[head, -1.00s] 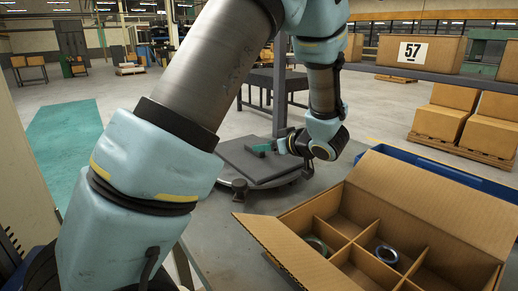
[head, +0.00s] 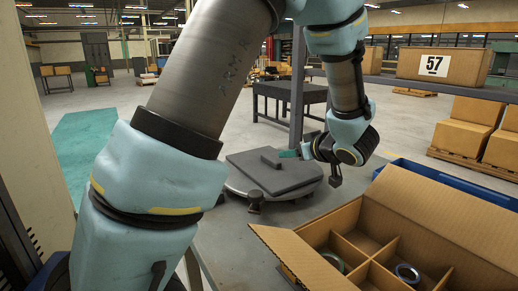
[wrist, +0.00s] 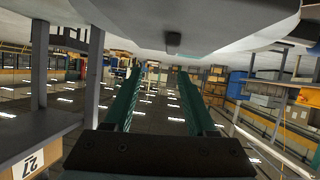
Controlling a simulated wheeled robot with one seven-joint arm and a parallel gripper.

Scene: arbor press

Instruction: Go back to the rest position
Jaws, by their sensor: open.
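My gripper (head: 288,154) shows in the head view at the end of my arm, with teal fingers pointing left near the right edge of a dark grey plate (head: 255,177). In the wrist view my gripper (wrist: 155,78) is open, its two teal fingers well apart with nothing held between them. A small dark block (head: 270,157) stands on the plate, just left of the fingertips. I cannot tell the exact height of the fingers over the plate.
An open cardboard box (head: 432,205) with dividers stands at right, holding a greenish ring (head: 334,262) and a bluish-grey ring (head: 407,273). The wrist picture is upside down.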

